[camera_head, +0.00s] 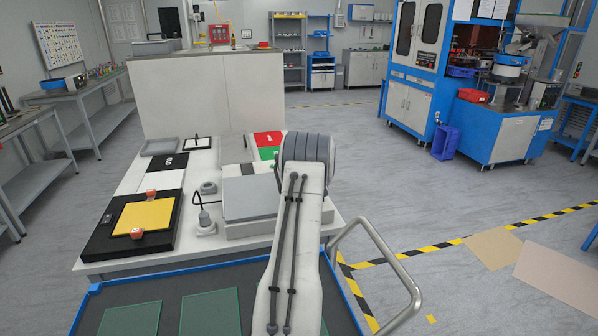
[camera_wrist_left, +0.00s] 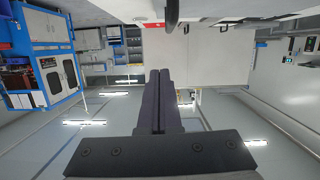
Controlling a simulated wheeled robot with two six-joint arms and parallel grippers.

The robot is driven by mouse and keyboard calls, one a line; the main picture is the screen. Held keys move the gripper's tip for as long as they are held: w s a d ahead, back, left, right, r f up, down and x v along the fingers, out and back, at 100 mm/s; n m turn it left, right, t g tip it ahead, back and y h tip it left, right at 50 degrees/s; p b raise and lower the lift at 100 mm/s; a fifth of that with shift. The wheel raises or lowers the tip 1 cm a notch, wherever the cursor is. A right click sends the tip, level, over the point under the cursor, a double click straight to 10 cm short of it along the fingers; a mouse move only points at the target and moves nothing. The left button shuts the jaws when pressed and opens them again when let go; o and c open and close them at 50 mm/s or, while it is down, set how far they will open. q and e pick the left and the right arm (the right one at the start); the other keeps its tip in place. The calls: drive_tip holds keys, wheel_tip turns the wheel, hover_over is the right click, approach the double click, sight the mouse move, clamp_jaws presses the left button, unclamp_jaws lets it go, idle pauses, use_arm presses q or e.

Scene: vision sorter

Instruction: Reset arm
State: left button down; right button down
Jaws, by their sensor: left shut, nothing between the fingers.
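My left gripper (camera_wrist_left: 159,73) shows in the left wrist view. Its two dark fingers are pressed together with nothing between them, and they point toward the room, clear of any object. That view is upside down. In the head view one of my arm links rises from the bottom centre over the right part of the white worktable (camera_head: 118,262). Its gripper is hidden there behind the link's rounded end. My right gripper is not seen in either view.
The table holds a yellow panel (camera_head: 146,216) in a black frame, a grey block (camera_head: 248,197), and red and green pads (camera_head: 268,139). A white partition (camera_head: 205,97) stands behind. A blue machine (camera_head: 418,55) is at back right.

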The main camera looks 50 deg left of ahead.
use_arm(q)
drive_tip(key=b+v, duration=0.1)
drive_tip(key=v, duration=0.7)
drive_tip(key=shift+w, duration=0.25)
drive_tip(key=shift+f, duration=0.15)
drive_tip(key=w+d+r+m+t+h, duration=0.1)
drive_tip(key=w+d+m+t+h, duration=0.3)
drive_tip(key=d, duration=0.7)
drive_tip(key=w+d+r+m+h, duration=0.1)
drive_tip(key=w+d+h, duration=0.2)
drive_tip(key=w+d, duration=0.65)
drive_tip(key=s+d+m+g+h+p, duration=0.1)
drive_tip(key=s+d+m+h, duration=0.25)
drive_tip(key=d, duration=0.95)
drive_tip(key=s+d+m+g+h, duration=0.1)
drive_tip(key=s+d+m+h, duration=0.25)
drive_tip(key=d, duration=1.05)
drive_tip(key=s+d+r+m+g+h, duration=0.1)
drive_tip(key=s+d+m+g+h, duration=0.2)
drive_tip(key=s+d, duration=1)
drive_tip(key=s+d+m+g+y+p, duration=0.1)
drive_tip(key=s+m+g, duration=0.4)
drive_tip(key=s, duration=1.6)
drive_tip(key=shift+s+d+m+y, duration=0.2)
drive_tip(key=shift+d+m+y, duration=0.15)
drive_tip(key=shift+m+y, duration=0.25)
